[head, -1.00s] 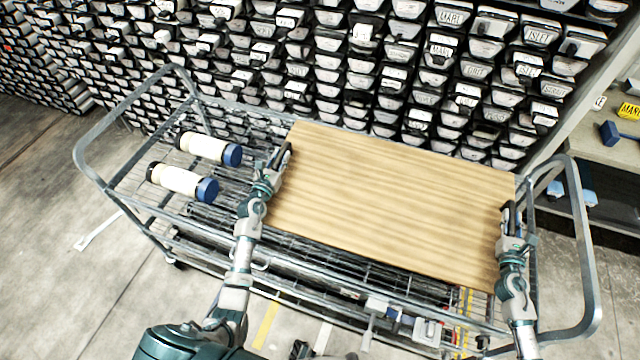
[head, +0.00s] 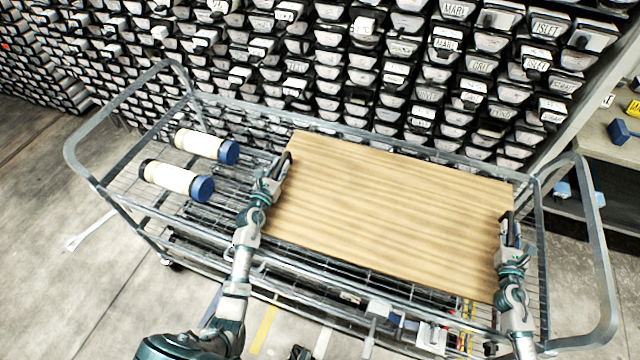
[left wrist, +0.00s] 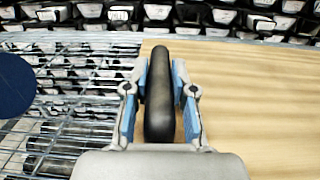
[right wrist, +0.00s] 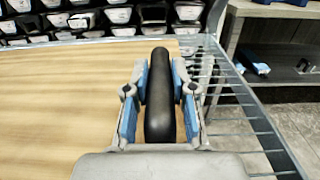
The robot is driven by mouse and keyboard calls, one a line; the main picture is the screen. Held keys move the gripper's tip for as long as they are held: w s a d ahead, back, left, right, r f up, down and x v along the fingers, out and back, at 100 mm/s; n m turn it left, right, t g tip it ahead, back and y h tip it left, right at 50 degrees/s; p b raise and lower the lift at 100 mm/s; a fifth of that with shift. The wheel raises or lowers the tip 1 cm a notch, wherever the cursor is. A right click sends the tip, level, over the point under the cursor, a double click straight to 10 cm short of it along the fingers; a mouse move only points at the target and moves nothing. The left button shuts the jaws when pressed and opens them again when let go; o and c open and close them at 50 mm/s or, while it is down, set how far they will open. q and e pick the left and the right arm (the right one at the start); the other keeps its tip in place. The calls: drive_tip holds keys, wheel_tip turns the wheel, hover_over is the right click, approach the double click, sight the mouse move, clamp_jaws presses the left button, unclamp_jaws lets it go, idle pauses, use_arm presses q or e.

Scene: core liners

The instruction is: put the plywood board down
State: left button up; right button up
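The plywood board (head: 390,210) is a light-brown, striped panel over the middle and right of the wire cart (head: 230,103). It looks about level. I cannot tell whether it touches the cart or hangs just above it. Black handles stand at its two ends. My left gripper (head: 278,172) is at the left end, its blue-padded fingers closed around the left handle (left wrist: 158,95). My right gripper (head: 510,232) is at the right end, its fingers closed around the right handle (right wrist: 160,95). The cart surface under the board is hidden.
Two cream cylinders with blue caps (head: 206,145) (head: 177,180) lie on the cart's left part, left of the board. Labelled drawers (head: 400,70) rise behind the cart. A shelf (head: 615,150) stands at the right. Hooped rails rise at both cart ends.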

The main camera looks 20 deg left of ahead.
use_arm(q)
drive_tip(key=o, duration=0.4)
drive_tip(key=shift+r, duration=0.2)
use_arm(e)
drive_tip(key=o, duration=0.4)
drive_tip(key=shift+r, duration=0.15)
use_arm(q)
drive_tip(key=shift+s+r, duration=0.1)
drive_tip(key=shift+s, duration=0.05)
use_arm(e)
drive_tip(key=shift+s+r, duration=0.15)
use_arm(q)
drive_tip(key=shift+s+f, duration=0.2)
drive_tip(key=shift+s, duration=0.15)
drive_tip(key=s, duration=1.1)
drive_tip(key=shift+s, duration=0.1)
use_arm(e)
drive_tip(key=s, duration=1.1)
drive_tip(key=shift+s+f, duration=0.25)
drive_tip(key=shift+s, duration=0.15)
use_arm(q)
drive_tip(key=shift+s, duration=0.1)
use_arm(e)
drive_tip(key=shift+s+f, duration=0.1)
